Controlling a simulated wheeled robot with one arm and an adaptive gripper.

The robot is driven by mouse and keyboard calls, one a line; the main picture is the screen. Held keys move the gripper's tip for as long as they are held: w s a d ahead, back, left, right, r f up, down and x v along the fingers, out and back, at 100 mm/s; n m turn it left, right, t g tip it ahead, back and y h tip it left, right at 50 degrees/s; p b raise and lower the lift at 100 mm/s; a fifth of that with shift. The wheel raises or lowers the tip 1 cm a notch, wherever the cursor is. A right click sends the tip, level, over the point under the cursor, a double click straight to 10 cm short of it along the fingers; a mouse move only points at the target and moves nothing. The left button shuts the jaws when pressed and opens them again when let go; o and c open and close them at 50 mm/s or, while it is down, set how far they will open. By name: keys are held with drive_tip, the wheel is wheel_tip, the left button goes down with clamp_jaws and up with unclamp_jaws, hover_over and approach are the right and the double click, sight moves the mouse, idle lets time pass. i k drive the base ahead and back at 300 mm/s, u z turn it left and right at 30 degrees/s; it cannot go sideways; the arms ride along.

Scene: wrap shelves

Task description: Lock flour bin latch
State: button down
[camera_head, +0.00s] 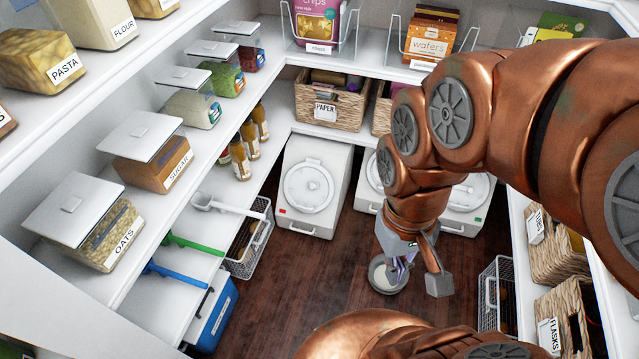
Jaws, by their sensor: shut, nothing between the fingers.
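A white bin (318,158) with a round white lid (308,187) stands on the floor at the back, with a small red mark at its front left. No readable name shows on either bin, so I cannot tell which holds flour. A clear container labelled FLOUR (122,30) stands on the upper left shelf. My gripper (400,265) is shut and empty, pointing down in front of the floor bins, apart from the left one. No latch is clearly visible.
A wire basket (249,240) and blue box (213,312) are at left, a wire basket (497,295) and wicker baskets (562,307) at right. Floor left of the dish is clear.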

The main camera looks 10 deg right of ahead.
sight(313, 186)
drive_tip(key=u, duration=0.2)
drive_tip(key=i, duration=1.1)
drive_tip(key=u, duration=0.4)
